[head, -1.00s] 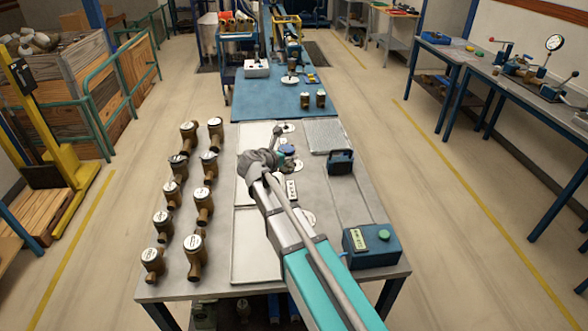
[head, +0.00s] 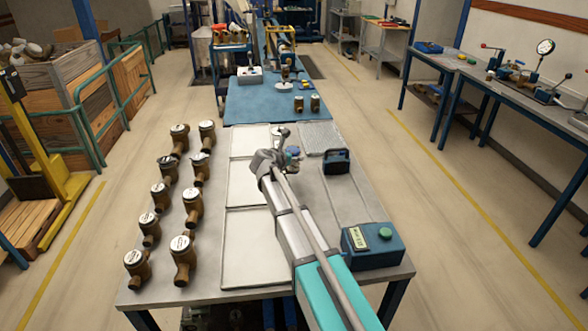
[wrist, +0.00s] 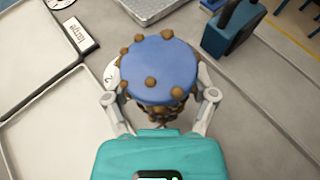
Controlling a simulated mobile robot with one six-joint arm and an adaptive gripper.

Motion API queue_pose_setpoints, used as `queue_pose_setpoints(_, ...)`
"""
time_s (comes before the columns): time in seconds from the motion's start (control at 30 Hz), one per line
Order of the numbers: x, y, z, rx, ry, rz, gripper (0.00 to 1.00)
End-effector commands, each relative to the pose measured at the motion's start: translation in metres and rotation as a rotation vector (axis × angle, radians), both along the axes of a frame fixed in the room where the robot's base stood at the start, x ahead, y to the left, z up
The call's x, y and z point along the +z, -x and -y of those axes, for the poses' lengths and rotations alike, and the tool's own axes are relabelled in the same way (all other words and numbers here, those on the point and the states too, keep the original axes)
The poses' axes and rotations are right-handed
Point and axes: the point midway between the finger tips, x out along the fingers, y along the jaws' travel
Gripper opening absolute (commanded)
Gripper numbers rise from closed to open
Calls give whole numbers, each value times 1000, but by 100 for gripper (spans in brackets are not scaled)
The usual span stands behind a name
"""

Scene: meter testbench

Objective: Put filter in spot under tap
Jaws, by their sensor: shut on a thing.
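My gripper (wrist: 160,108) is shut on a round thing with a flat blue top and brown knobs around its rim, which I take to be the filter (wrist: 158,68). Brown parts show beneath the blue top, between the two fingers. In the head view the blue top (head: 293,151) shows small beside the end of my arm. A white disc with a mark (wrist: 112,76) lies on the bench just left of the filter, partly hidden by it. A grey upright part with a rounded top (head: 281,131), perhaps the tap, stands just beyond my gripper.
Several brass meters (head: 183,250) stand in two columns on the left of the bench. A box with a green button (head: 373,246) is at the front right. White panels (head: 240,250) are bare.

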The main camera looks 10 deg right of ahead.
Motion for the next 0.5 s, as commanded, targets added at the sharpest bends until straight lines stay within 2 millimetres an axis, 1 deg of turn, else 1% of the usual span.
queue_pose_setpoints(0.37,-1,-1,1,0,0,0,18)
queue_pose_setpoints(0.5,-5,-3,2,0,1,1,18)
